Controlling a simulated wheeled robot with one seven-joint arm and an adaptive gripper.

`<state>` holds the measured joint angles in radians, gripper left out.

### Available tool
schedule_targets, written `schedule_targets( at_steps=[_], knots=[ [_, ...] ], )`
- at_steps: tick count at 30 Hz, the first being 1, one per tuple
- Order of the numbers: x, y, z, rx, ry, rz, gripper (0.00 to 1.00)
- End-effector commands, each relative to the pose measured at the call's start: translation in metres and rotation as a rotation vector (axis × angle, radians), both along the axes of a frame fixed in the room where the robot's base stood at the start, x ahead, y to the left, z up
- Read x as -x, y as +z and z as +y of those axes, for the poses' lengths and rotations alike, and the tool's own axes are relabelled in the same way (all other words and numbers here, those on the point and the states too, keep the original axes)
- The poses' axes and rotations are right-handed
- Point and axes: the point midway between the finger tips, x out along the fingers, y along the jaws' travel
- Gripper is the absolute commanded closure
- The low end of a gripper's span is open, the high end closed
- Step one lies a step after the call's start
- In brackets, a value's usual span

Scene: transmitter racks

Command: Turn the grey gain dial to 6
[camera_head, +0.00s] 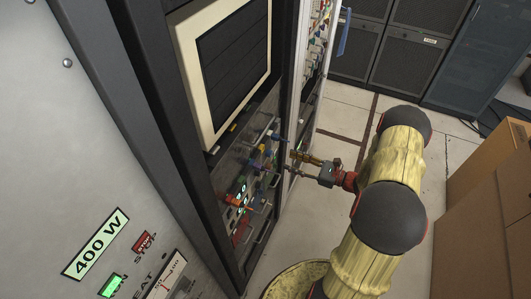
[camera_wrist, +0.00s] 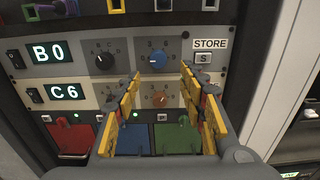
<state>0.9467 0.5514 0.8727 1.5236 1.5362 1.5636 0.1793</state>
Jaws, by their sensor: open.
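In the wrist view a rack panel faces me with two rows of dials. The upper row has a dark grey or black dial (camera_wrist: 104,60) and a blue dial (camera_wrist: 157,59), beside a display reading B0 (camera_wrist: 54,51). The lower row has another dark dial (camera_wrist: 107,92) and an orange dial (camera_wrist: 160,98), beside a display reading C6 (camera_wrist: 65,92). I cannot tell which dark dial is the grey gain dial; the small scale marks are unclear. My gripper (camera_wrist: 160,77) is open and empty, its yellow fingers either side of the orange dial. In the head view my gripper (camera_head: 299,163) is near the rack front.
A STORE button (camera_wrist: 204,58) is right of the blue dial. Red (camera_wrist: 72,139), blue (camera_wrist: 127,139) and green (camera_wrist: 177,138) panels lie below. A cream-framed screen (camera_head: 225,65) is above in the rack. Cardboard boxes (camera_head: 490,210) stand at right; floor (camera_head: 335,120) is clear behind my arm.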

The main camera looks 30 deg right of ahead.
Motion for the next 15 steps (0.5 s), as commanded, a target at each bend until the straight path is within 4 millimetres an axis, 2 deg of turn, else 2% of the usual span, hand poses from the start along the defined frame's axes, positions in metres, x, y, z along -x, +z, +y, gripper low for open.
schedule_targets(
  at_steps=[5, 15],
  knots=[
    [-0.010, 0.004, 0.011, -0.023, 0.006, -0.004, 0.59],
    [-0.049, 0.004, 0.042, -0.020, 0.008, -0.003, 0.59]
  ],
)
